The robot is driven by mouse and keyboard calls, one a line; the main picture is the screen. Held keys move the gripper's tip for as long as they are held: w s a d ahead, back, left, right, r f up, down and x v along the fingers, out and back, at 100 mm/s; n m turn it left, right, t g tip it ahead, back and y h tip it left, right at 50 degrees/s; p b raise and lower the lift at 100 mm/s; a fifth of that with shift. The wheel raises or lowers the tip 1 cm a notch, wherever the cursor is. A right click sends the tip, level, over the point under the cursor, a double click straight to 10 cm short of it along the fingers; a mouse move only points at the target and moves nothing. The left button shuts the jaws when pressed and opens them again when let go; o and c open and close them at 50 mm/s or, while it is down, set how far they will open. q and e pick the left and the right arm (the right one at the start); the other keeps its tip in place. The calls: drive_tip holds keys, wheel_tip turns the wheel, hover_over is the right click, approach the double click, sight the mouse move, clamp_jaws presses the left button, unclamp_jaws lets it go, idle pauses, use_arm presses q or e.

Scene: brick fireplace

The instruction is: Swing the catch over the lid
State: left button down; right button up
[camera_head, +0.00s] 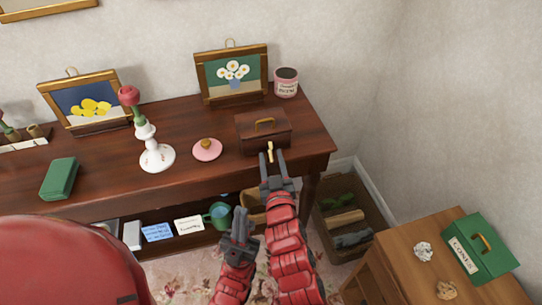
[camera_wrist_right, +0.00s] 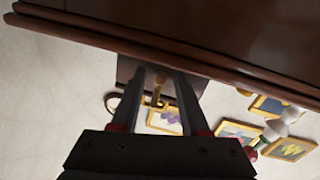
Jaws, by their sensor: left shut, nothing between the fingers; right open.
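A small brass catch (camera_head: 270,152) shows at the box's front and appears below the lid's top. My right gripper (camera_head: 272,160) is open at the box front. In the right wrist view its fingers (camera_wrist_right: 158,88) stand either side of the brass catch (camera_wrist_right: 155,97), with the box (camera_wrist_right: 126,70) behind. I cannot tell whether they touch the catch. My left gripper (camera_head: 241,218) is shut and empty, lower and in front of the table.
A pink round lid (camera_head: 207,149), white candlestick (camera_head: 157,157) and green box (camera_head: 59,179) stand left on the table (camera_head: 110,187). A pink tin (camera_head: 286,83) and framed pictures are behind. A crate (camera_head: 345,253) and cabinet with a green cash box (camera_head: 484,250) stand right.

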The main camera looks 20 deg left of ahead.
drive_tip(key=shift+w+a, duration=0.2)
drive_tip(key=shift+w, duration=0.2)
drive_tip(key=shift+c, duration=0.2)
clamp_jaws()
